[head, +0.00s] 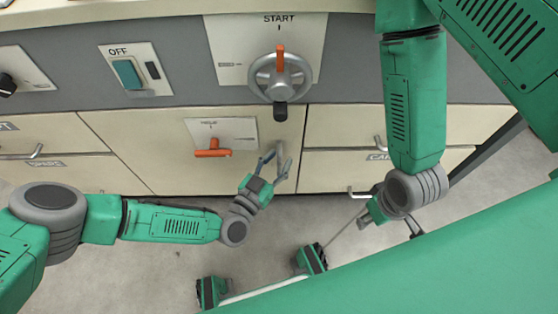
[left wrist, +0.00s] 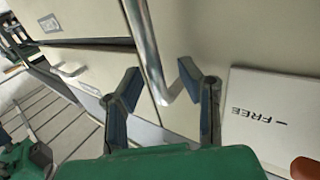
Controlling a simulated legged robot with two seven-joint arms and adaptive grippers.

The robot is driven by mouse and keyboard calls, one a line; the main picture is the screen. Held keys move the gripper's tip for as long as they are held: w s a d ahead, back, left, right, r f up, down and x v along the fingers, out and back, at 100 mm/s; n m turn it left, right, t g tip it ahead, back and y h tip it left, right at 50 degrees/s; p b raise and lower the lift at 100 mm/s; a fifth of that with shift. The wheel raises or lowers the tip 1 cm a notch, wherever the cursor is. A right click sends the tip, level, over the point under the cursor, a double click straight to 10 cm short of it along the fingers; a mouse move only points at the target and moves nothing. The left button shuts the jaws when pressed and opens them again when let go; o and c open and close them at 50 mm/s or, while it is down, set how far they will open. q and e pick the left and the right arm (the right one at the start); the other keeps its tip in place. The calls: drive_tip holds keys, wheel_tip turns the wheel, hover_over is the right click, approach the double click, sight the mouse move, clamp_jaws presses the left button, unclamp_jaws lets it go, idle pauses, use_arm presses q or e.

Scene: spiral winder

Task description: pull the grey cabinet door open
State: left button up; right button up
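The cabinet door (head: 175,165) in the middle of the front looks cream rather than grey, and it appears closed. Its upright metal bar handle (head: 281,152) is at the door's right side; it also shows in the left wrist view (left wrist: 145,45). My left gripper (head: 277,162) is open at the handle's lower end. In the left wrist view its two fingers (left wrist: 160,68) stand apart, one on each side of the bar. Whether they touch it I cannot tell. My right gripper (head: 389,224) is low at the right, partly hidden by its arm, its fingers apparently spread and empty.
An orange lever (head: 212,153) on a white plate sticks out left of the handle. A handwheel (head: 281,77) with a dark knob hangs above it. Drawers with handles (head: 360,192) flank the door. Bare floor (head: 170,262) lies in front.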

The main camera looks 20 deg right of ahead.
use_arm(q)
drive_tip(key=shift+w+d, duration=0.1)
drive_tip(key=shift+d, duration=0.1)
clamp_jaws()
